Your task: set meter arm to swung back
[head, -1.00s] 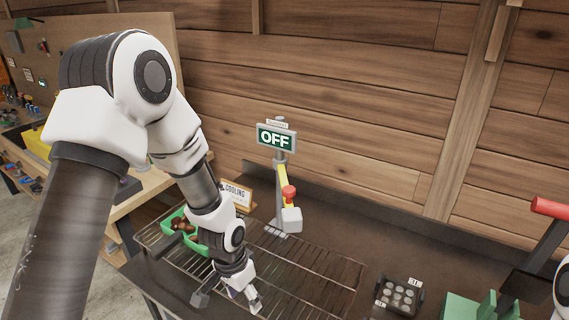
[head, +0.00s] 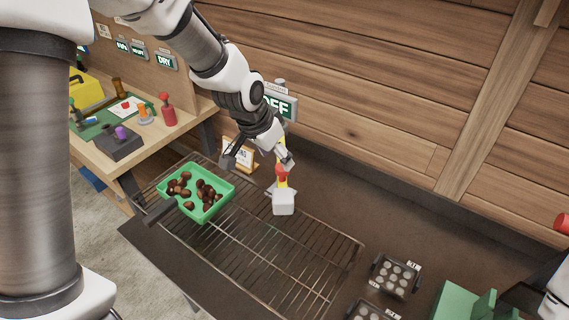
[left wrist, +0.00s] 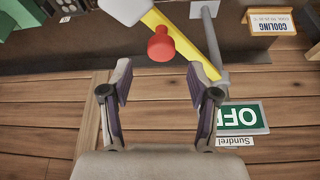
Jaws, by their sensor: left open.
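The meter arm is a yellow bar with a red knob (head: 281,171) and a pale grey block (head: 283,202) at its lower end. It hangs from a grey post under a green OFF sign (head: 285,106), partly hidden by my left gripper. My left gripper (head: 258,163) is open, above and beside the knob, holding nothing. In the left wrist view the open fingers (left wrist: 160,80) point toward the red knob (left wrist: 161,45), which lies just beyond their tips on the yellow bar (left wrist: 190,40). The OFF sign (left wrist: 240,117) shows right of the fingers.
A green crate of chestnuts (head: 224,187) sits on the wire rack (head: 262,262), with a COOLING sign (head: 238,153) behind. Dark holders with round pieces (head: 396,275) and a green fixture (head: 458,304) stand at right. The plank wall is behind.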

